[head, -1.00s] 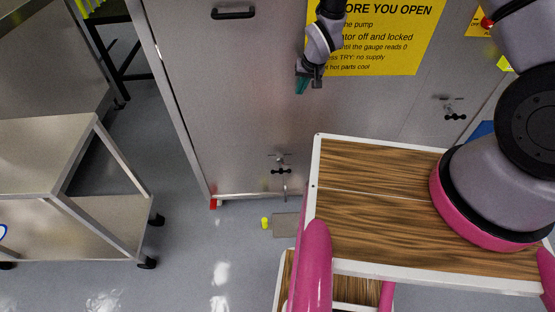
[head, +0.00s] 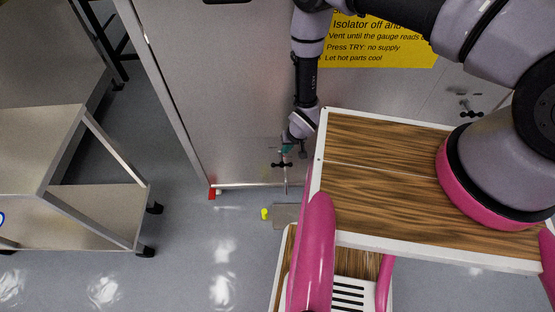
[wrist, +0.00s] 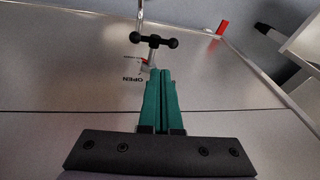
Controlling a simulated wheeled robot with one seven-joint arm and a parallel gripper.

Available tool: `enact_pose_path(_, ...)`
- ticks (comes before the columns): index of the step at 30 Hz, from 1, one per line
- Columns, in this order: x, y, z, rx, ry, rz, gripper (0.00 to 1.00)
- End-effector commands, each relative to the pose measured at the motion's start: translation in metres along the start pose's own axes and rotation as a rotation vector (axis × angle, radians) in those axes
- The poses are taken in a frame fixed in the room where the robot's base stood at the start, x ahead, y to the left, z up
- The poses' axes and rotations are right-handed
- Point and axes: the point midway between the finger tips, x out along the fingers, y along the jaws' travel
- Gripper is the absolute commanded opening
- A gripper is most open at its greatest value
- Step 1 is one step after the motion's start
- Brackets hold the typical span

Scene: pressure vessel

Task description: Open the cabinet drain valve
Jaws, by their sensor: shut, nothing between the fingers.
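The drain valve has a black handle (head: 282,165) with round knobs at its ends, low on the cabinet's front, with a thin pipe below it. In the wrist view the black handle (wrist: 155,41) sits on a metal stem just past my fingertips, with a red mark and the word OPEN on the panel beside it. My gripper (head: 286,149) is just above the handle in the head view. In the wrist view its green fingers (wrist: 160,72) are together and hold nothing. Whether the tips touch the valve I cannot tell.
The steel cabinet (head: 215,100) carries a yellow notice (head: 380,45). Another black handle (head: 470,113) is at its right. A steel cart (head: 95,200) stands at left. A grey plate (head: 286,216) and a yellow item (head: 265,213) lie on the floor below the valve.

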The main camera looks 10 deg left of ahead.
Motion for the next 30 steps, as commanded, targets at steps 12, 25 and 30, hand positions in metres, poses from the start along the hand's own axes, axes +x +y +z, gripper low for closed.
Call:
enact_pose_path(12,0.075,-0.011,0.009,-0.004,-0.001,0.001,0.0)
enact_pose_path(25,0.086,-0.016,0.013,-0.002,0.0,0.002,0.0)
enact_pose_path(30,0.086,-0.016,0.013,-0.002,0.0,0.005,0.0)
